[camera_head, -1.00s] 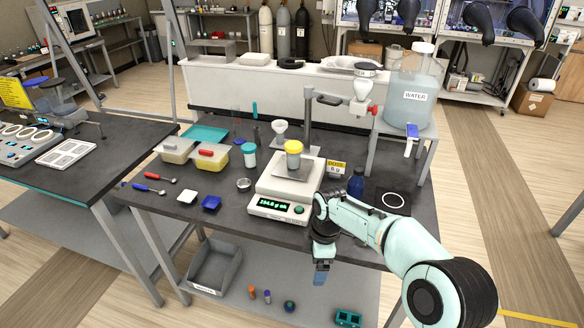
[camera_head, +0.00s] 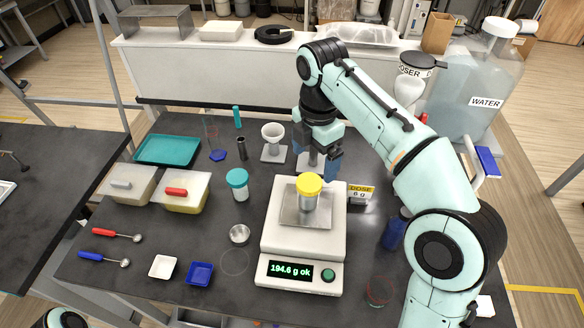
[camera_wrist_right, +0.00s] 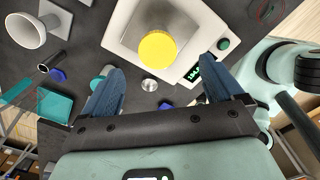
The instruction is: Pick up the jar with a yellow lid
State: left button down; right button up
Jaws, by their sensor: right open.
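The jar with a yellow lid (camera_head: 309,190) stands upright on the pan of a white scale (camera_head: 303,243), whose green display reads 194.6 g ok. Its clear body shows below the lid. My right gripper (camera_head: 316,157) is above the table, just beyond the jar in the head view, with blue fingers spread and nothing between them. In the right wrist view the yellow lid (camera_wrist_right: 157,47) lies ahead of the open fingers (camera_wrist_right: 160,82), roughly centred between them and apart from both. My left gripper is not in view.
A teal-lidded jar (camera_head: 238,184) and small metal dish (camera_head: 239,234) stand left of the scale. A funnel on a stand (camera_head: 273,140) is behind. Tubs (camera_head: 185,191) and a teal tray (camera_head: 167,150) are farther left.

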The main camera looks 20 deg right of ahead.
aim_at(312, 183)
jog(key=shift+w+r, duration=0.1)
jog(key=shift+w, duration=0.15)
jog(key=f+b, duration=0.1)
jog(key=f, duration=0.3)
jog(key=s+f+b, duration=0.1)
jog(key=f, duration=0.1)
jog(key=shift+f+b, duration=0.3)
jog(key=shift+f, duration=0.05)
jog(key=shift+w+f, duration=0.2)
jog(key=shift+f, duration=0.3)
jog(key=f, duration=0.1)
jog(key=f+b, duration=0.1)
jog(key=f, duration=0.3)
jog(key=shift+w+a+f, duration=0.1)
jog(key=shift+w+a, duration=0.05)
jog(key=shift+a, duration=0.15)
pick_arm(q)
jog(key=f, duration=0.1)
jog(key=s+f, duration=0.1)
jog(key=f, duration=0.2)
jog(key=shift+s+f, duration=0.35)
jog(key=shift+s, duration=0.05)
